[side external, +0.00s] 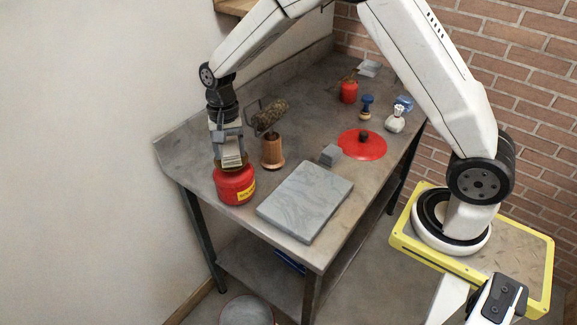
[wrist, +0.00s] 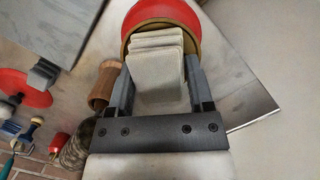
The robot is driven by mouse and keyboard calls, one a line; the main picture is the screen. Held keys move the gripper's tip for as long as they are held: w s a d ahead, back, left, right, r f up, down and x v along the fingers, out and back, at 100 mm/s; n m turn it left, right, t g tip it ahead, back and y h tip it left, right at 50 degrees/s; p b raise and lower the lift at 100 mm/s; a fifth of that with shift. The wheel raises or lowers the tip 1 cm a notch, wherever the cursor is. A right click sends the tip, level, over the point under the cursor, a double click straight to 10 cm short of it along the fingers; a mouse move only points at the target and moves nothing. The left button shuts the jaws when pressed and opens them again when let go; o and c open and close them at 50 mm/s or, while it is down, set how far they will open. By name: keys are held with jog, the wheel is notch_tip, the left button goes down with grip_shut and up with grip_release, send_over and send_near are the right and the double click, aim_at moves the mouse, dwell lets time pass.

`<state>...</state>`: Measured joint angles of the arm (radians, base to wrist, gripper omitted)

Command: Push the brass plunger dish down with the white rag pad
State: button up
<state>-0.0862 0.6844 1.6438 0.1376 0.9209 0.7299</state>
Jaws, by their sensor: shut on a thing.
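My gripper (side external: 230,145) is shut on the white rag pad (side external: 232,158), a folded stack of off-white cloth. The pad also shows between the fingers in the wrist view (wrist: 157,65). It is right over the top of a red can (side external: 236,187) with a yellow label, at the bench's near left. The brass plunger dish (wrist: 126,44) shows as a tan rim around the pad's end in the wrist view. The pad hides most of the dish, and I cannot tell how far down it is.
A grey slab (side external: 306,200) lies in front. A red disc (side external: 362,144) with a black knob, a grey block (side external: 330,154) and stamps (side external: 395,119) are farther right. A small red can (side external: 349,91) is behind.

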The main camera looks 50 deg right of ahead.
jog(key=shift+f, duration=0.55)
dwell(2.0)
jog(key=shift+r, duration=3.6)
